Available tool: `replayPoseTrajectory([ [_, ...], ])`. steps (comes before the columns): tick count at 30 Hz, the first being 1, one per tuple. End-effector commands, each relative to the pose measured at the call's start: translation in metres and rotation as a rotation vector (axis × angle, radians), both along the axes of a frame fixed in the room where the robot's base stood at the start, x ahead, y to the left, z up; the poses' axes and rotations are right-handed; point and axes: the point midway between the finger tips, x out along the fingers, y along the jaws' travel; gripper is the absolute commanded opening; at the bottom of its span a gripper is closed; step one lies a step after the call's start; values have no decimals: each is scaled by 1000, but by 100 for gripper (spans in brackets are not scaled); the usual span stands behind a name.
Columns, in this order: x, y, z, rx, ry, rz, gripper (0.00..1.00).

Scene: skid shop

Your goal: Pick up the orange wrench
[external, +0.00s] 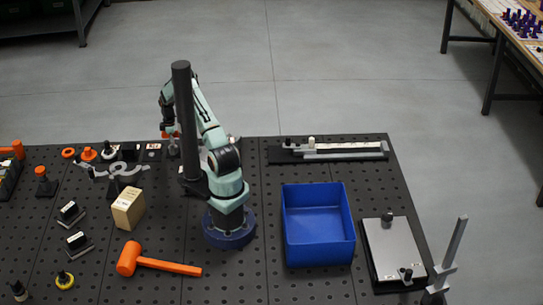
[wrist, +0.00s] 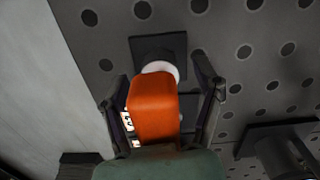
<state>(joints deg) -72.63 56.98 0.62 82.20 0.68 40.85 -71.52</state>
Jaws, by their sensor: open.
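An orange block-like piece (wrist: 155,105) fills the space between the two fingers of my gripper (wrist: 158,90) in the wrist view. I cannot tell whether it is the orange wrench; only its blunt end shows. The fingers stand apart on either side of it, open. A white round part (wrist: 161,69) on a dark square plate (wrist: 158,45) shows just beyond it. In the external view my gripper (external: 168,134) is at the far edge of the board, small and partly hidden by my arm, with a reddish-orange bit at it. No clear orange wrench shows there.
An orange mallet (external: 160,262) lies at the front of the black perforated board (external: 215,285). A wooden block (external: 128,209), a blue bin (external: 319,250) and a grey plate with a knob (external: 393,250) stand about. A silver wrench-like tool (external: 120,168) sits at left.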

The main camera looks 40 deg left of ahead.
Motion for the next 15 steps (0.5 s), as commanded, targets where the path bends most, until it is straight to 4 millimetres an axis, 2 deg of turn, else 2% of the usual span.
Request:
replayPoseTrajectory([
  [2, 0, 0, 0, 0, 0, 0, 66],
  [5, 0, 0, 0, 0, 0, 0, 38],
  [6, 0, 0, 0, 0, 0, 0, 26],
  [9, 0, 0, 0, 0, 0, 0, 0],
  [15, 0, 0, 0, 0, 0, -1, 0],
])
